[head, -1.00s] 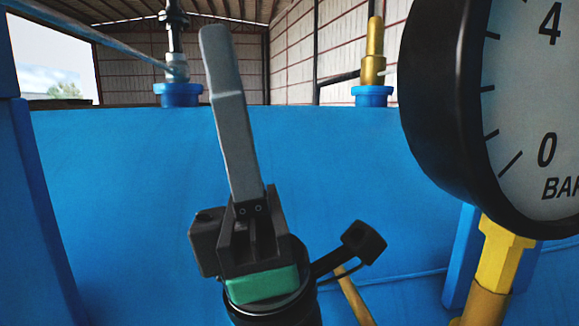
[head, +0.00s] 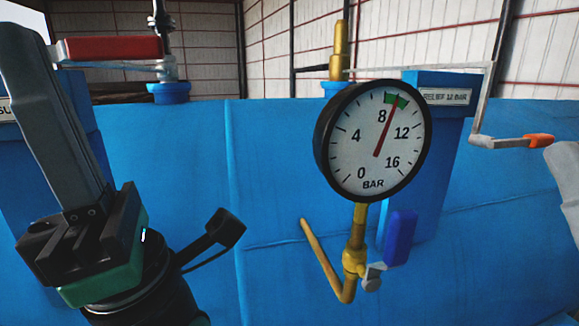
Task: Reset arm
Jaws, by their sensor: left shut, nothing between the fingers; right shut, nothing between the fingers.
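My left gripper (head: 20,42) stands at the left of the head view, grey fingers pointing up. Its fingers are closed together with nothing between them. It is in front of the blue vessel (head: 280,215), and covers part of it. At the right edge, only a grey fingertip of my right gripper (head: 566,170) shows, shut and close to the orange grip (head: 538,141) of a metal crank lever. Whether the fingertip touches the grip cannot be told.
A round pressure gauge (head: 350,150) stands mid-right, needle in the green band between 8 and 12. Below it are brass pipework (head: 354,262) and a blue valve handle (head: 400,237). A red-handled lever (head: 113,48) is at upper left, a relief label (head: 446,96) at upper right.

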